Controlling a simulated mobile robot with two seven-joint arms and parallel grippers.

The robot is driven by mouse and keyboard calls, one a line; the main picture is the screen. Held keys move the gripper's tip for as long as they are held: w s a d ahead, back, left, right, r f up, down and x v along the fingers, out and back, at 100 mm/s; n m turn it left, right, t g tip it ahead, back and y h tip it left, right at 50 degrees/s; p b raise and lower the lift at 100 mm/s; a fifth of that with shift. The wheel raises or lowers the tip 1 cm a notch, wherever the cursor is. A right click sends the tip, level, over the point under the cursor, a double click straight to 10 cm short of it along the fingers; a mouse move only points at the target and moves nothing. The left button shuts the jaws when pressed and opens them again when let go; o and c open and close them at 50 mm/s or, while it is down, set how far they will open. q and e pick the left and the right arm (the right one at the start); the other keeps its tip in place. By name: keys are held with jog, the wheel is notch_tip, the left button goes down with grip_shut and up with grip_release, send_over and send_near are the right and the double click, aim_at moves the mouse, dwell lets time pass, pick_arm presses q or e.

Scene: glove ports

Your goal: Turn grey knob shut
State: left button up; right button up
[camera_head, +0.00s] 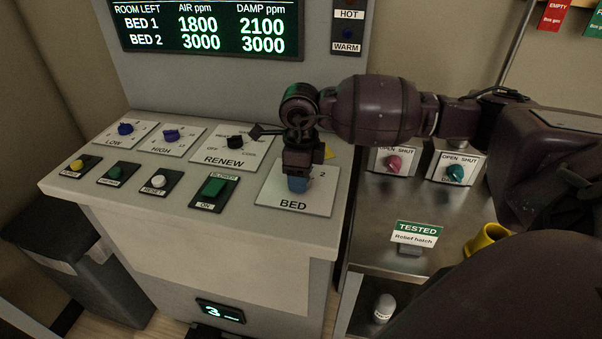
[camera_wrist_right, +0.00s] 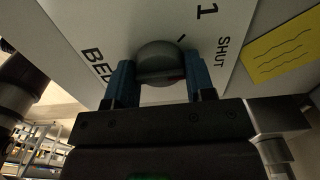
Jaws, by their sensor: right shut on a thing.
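The grey knob (camera_wrist_right: 158,58) sits on a white plate (camera_head: 318,203) marked BED. In the wrist view the plate also shows the words SHUT and 1 beside the knob. My right gripper (camera_wrist_right: 161,80) has its blue fingers on either side of the knob and is shut on it. In the head view my right gripper (camera_head: 298,182) comes down on the plate from above and hides the knob. A short dark line shows near the knob between its top and the 1; I cannot tell the knob's exact setting. My left gripper is not in view.
The sloped panel carries a black RENEW knob (camera_head: 236,142), blue LOW (camera_head: 125,128) and HIGH (camera_head: 171,134) knobs, and several buttons in front. A display (camera_head: 210,28) stands behind. Pink (camera_head: 394,163) and teal (camera_head: 455,172) knobs are on the right, above a steel surface.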

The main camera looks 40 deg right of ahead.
jog(key=shift+r, duration=0.1)
dwell(0.4)
jog(key=o, duration=0.9)
notch_tip(320, 180, up, 11)
jog(key=shift+f, duration=0.15)
